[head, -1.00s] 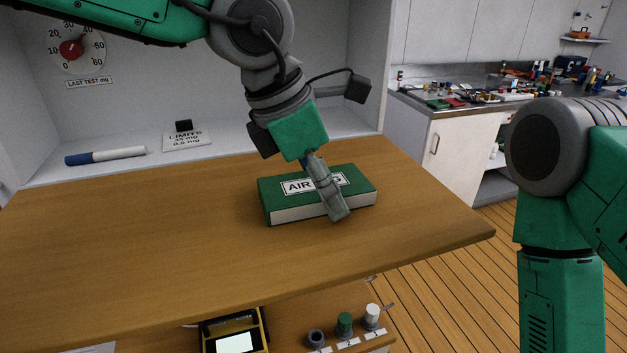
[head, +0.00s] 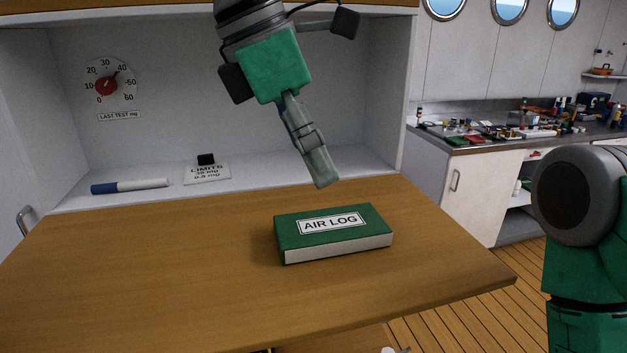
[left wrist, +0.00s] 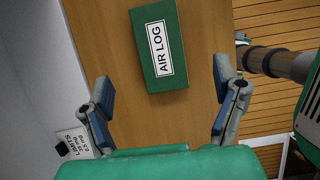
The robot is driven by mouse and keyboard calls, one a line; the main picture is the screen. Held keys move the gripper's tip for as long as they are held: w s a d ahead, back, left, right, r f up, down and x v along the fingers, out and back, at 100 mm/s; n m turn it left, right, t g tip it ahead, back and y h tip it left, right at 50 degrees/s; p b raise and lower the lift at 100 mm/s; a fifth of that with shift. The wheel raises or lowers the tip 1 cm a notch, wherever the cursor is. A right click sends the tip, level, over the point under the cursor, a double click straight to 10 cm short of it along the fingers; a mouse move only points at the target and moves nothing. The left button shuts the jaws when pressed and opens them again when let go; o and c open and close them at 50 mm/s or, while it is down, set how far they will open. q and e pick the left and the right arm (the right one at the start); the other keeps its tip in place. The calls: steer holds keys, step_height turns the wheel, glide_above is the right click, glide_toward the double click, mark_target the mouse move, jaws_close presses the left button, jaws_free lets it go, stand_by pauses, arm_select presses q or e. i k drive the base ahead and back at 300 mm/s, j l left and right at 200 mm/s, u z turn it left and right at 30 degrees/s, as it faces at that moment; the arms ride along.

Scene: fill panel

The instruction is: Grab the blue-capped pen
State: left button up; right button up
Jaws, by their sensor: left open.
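The blue-capped pen (head: 130,186) is white with a blue cap at its left end. It lies flat on the white shelf at the back left in the head view, left of the limits card. My left gripper (head: 322,182) hangs above the back of the wooden desk, to the right of the pen and well apart from it. In the left wrist view its two fingers (left wrist: 161,92) are spread with nothing between them. The pen does not show in that view. My right arm stands at the right edge of the head view; its gripper is out of view.
A green AIR LOG book (head: 333,233) lies on the wooden desk (head: 160,275), below my left gripper. The limits card (head: 207,173) with a black block stands on the shelf beside the pen. A dial (head: 107,84) is on the back wall. The desk's left half is clear.

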mark_target(116, 187)
steer(key=k, duration=1)
